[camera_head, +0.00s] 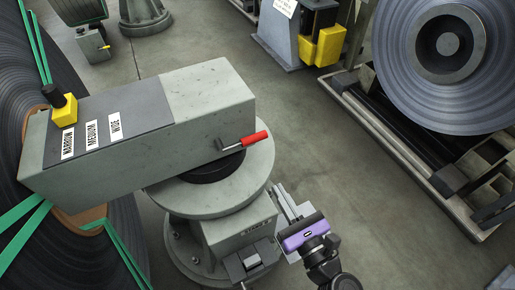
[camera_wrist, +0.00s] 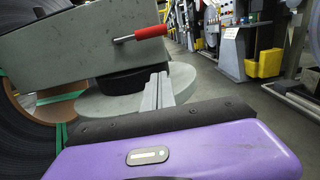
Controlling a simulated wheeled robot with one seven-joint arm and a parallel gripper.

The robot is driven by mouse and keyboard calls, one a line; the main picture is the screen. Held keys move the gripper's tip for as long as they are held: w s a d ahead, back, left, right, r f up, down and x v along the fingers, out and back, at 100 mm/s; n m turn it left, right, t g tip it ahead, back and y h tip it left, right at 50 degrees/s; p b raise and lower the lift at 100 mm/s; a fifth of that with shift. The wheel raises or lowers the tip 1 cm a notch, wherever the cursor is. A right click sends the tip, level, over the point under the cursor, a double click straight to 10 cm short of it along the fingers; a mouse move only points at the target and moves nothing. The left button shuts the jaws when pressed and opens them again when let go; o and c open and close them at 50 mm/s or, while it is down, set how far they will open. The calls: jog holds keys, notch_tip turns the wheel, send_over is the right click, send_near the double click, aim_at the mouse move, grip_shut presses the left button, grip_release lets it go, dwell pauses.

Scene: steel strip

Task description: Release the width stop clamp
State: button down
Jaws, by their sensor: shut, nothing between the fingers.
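A lever with a red handle (camera_head: 254,138) sticks out of the side of a grey box-shaped arm (camera_head: 207,100). The lever also shows in the wrist view (camera_wrist: 150,32), lying nearly level. A yellow block with a black knob (camera_head: 64,110) sits on top of the arm, by the label NARROW. The labels MEDIUM and WIDE lie to its right. My gripper (camera_head: 281,192) is below and to the right of the red handle, apart from it. Its fingers (camera_wrist: 158,88) are together and empty, pointing toward the round grey flange under the arm.
The arm stands on a round flange (camera_head: 255,180) and grey pedestal (camera_head: 240,236). A large strapped coil (camera_head: 15,95) is at left. A steel coil (camera_head: 400,60) on a rail frame is at right. A yellow bin (camera_head: 330,45) stands at the back. Floor between is clear.

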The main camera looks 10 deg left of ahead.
dwell(0.4)
jog(key=x, duration=0.9)
jog(key=shift+w+a, duration=0.15)
jog(key=shift+w, duration=0.05)
jog(key=shift+w+a+r+p, duration=0.1)
jog(key=shift+w+r+p, duration=0.1)
jog(key=shift+r+p, duration=0.45)
jog(key=shift+w+a+r+p, duration=0.1)
jog(key=shift+w+r+p, duration=0.05)
jog(key=shift+r+p, duration=0.45)
jog(key=shift+w+a+r+p, duration=0.15)
jog(key=shift+w+r+p, duration=0.05)
jog(key=shift+r+p, duration=0.45)
jog(key=shift+r, duration=0.1)
jog(key=s+a+r+n+p, duration=0.2)
jog(key=r+n, duration=0.4)
jog(key=n, duration=0.3)
jog(key=s+a+r+n+g+p, duration=0.1)
jog(key=a+r+n+p, duration=0.2)
jog(key=n, duration=0.6)
notch_tip(320, 180, up, 3)
jog(key=shift+s+a+f+n+p, duration=0.15)
jog(key=shift+s+a+n+p, duration=0.25)
jog(key=shift+p, duration=0.8)
